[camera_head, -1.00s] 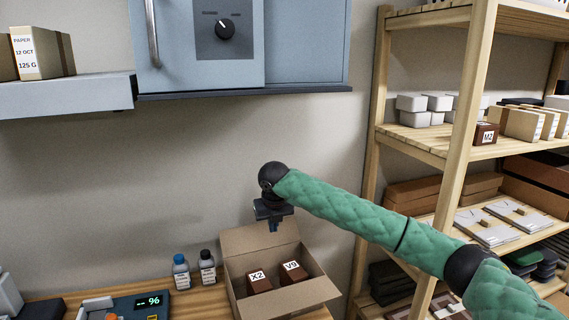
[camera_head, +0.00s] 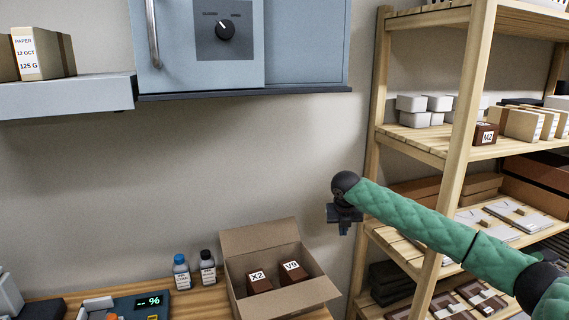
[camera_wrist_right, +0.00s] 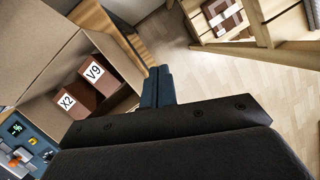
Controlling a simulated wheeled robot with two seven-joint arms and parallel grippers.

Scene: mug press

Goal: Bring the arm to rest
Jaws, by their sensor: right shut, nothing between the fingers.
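My right arm, in a green quilted sleeve, comes in from the right in the head view. Its right gripper (camera_head: 344,228) hangs in the air to the right of the open cardboard box, in front of the wooden shelf's left post. The fingers are together and hold nothing; they also show in the right wrist view (camera_wrist_right: 158,84). My left gripper is not in view.
The open cardboard box (camera_head: 318,292) holds brown blocks X2 (camera_head: 259,282) and V9 (camera_head: 292,273) on the wooden table. Two small bottles (camera_head: 181,272) and a blue device (camera_head: 140,305) stand to its left. The wooden shelf (camera_head: 462,130) is close on the right.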

